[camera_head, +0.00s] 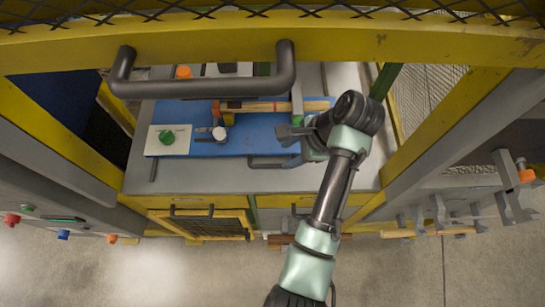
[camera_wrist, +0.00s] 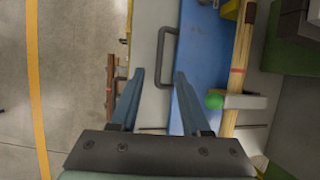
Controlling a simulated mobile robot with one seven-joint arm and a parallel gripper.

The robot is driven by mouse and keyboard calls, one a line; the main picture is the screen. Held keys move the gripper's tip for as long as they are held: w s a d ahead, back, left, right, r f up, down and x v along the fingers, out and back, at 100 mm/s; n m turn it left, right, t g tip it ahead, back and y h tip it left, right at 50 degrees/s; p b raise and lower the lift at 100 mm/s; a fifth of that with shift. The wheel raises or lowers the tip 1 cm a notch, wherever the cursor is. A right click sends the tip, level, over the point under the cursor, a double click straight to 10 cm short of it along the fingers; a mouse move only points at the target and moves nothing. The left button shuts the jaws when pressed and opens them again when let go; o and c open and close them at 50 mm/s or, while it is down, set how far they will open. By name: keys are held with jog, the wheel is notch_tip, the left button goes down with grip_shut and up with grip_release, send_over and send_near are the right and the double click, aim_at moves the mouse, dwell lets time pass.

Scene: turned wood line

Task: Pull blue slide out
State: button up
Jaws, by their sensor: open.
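The blue slide (camera_head: 240,136) is a flat blue plate on the grey bench. It also shows in the wrist view (camera_wrist: 206,50). A dark U-shaped handle (camera_head: 270,165) is on its front edge; in the wrist view the handle (camera_wrist: 160,52) runs down to the space between my fingertips. My gripper (camera_wrist: 159,76) is open and empty, one finger each side of the handle's line. I cannot tell its height above the handle. In the head view my gripper (camera_head: 290,132) is over the slide's right part, and my wrist hides that end.
A wooden rod (camera_head: 262,106) lies across the slide, with a grey clamp (camera_wrist: 245,101) with a green knob on it. A green button (camera_head: 167,137) sits on a pale plate at left. A thick dark bar handle (camera_head: 200,89) and yellow frame are overhead. Open floor lies in front.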

aim_at(268, 166)
jog(key=x, duration=1.1)
jog(key=shift+p, duration=0.3)
jog(key=shift+c, duration=0.2)
grip_shut()
jog(key=shift+d, duration=0.1)
dwell(0.6)
